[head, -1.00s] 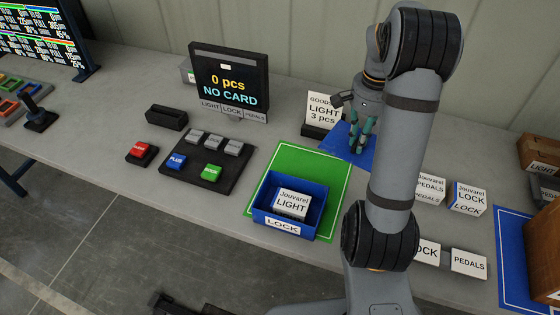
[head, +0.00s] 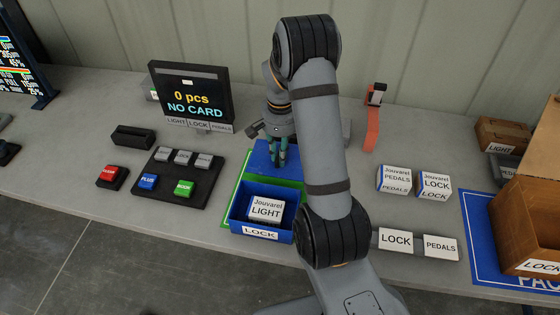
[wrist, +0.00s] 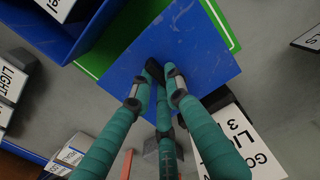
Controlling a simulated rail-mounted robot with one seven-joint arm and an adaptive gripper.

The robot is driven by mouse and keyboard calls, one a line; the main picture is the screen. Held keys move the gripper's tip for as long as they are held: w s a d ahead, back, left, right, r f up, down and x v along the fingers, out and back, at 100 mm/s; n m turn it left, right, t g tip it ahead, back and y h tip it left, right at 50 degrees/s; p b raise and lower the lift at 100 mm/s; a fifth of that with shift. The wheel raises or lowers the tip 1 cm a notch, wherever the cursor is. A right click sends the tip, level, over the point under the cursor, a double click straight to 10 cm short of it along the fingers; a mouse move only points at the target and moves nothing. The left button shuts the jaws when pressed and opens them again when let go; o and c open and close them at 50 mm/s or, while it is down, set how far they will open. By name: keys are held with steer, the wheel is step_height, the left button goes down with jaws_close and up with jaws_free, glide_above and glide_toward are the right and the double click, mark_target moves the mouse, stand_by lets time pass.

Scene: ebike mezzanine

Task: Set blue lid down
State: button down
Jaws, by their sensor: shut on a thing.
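My gripper (head: 280,160) is shut on the blue lid (head: 262,156), a flat blue plate. The lid is just behind the blue bin (head: 265,234) and overlaps the back of the green mat (head: 239,185). I cannot tell whether it touches the surface. In the wrist view my gripper's teal fingers (wrist: 165,80) meet at the lid (wrist: 205,45), with the green mat (wrist: 225,18) showing past its edges. The bin, labelled LOCK, is open and holds a white LIGHT box (head: 266,209). The bin's corner shows in the wrist view (wrist: 85,35).
A display (head: 190,93) and a button panel (head: 179,176) stand to the left. White LOCK (head: 433,185) and PEDALS (head: 394,179) boxes stand to the right, beyond my arm. A goods sign (wrist: 235,140) is close beside the fingers in the wrist view.

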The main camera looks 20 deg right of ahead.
steer(key=shift+f+p, duration=0.5)
steer(key=shift+f, duration=1.5)
steer(key=shift+f, duration=0.15)
steer(key=c, duration=1.7)
jaws_free()
step_height(320, 180, up, 12)
steer(key=shift+r+b, duration=0.2)
steer(key=shift+b, duration=0.25)
